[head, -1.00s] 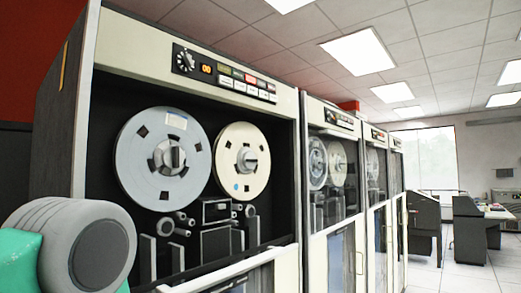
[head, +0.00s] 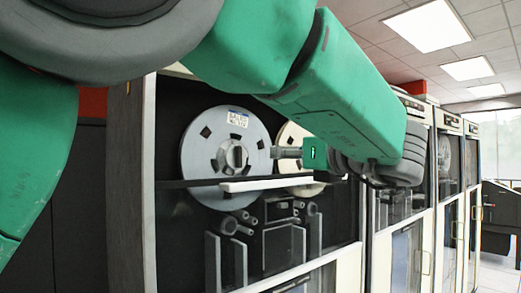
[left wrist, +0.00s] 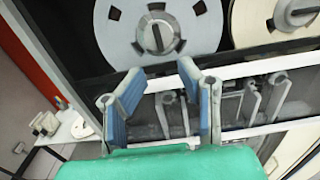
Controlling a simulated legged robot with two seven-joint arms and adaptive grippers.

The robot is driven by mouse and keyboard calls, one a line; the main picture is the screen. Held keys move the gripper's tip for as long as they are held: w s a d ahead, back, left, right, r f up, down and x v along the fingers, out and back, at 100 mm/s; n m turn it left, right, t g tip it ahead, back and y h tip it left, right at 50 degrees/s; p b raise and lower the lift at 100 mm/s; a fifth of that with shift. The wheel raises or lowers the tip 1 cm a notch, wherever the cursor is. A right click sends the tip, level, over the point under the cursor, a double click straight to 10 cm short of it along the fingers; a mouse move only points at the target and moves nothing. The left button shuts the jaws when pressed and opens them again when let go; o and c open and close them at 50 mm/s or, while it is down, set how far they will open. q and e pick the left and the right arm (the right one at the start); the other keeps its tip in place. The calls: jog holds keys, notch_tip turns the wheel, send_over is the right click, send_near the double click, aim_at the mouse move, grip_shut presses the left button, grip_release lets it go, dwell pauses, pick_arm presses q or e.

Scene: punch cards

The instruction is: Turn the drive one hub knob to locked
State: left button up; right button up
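The nearest tape drive cabinet (head: 130,165) holds a grey reel at left (head: 200,170) and a cream reel at right (head: 288,132), partly hidden by my arm. The grey reel's hub knob (head: 235,157) shows a roughly upright bar; it also shows in the left wrist view (left wrist: 157,38). The cream reel's hub knob (left wrist: 295,14) is partly cut off in the wrist view. My left gripper (head: 280,153) is in front of the reels, pointing left. In the left wrist view its blue-padded fingers (left wrist: 163,76) are spread and empty, just below the grey reel's knob. My right gripper is not visible.
A white bar (head: 265,184) crosses in front of the lower reels, close to my gripper. Tape guides and rollers (head: 280,210) sit below. More drive cabinets (head: 447,150) stand to the right. A dark desk (head: 497,215) is at far right.

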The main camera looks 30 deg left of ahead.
aim_at(241, 153)
pick_arm(q)
jog(key=p+x, duration=0.1)
jog(key=x, duration=0.6)
jog(key=p+x, duration=0.2)
jog(key=x, duration=0.5)
jog(key=shift+s+a+f, duration=0.1)
jog(key=shift+a+f, duration=0.05)
jog(key=shift+a, duration=0.25)
jog(key=shift+n, duration=0.3)
grip_shut()
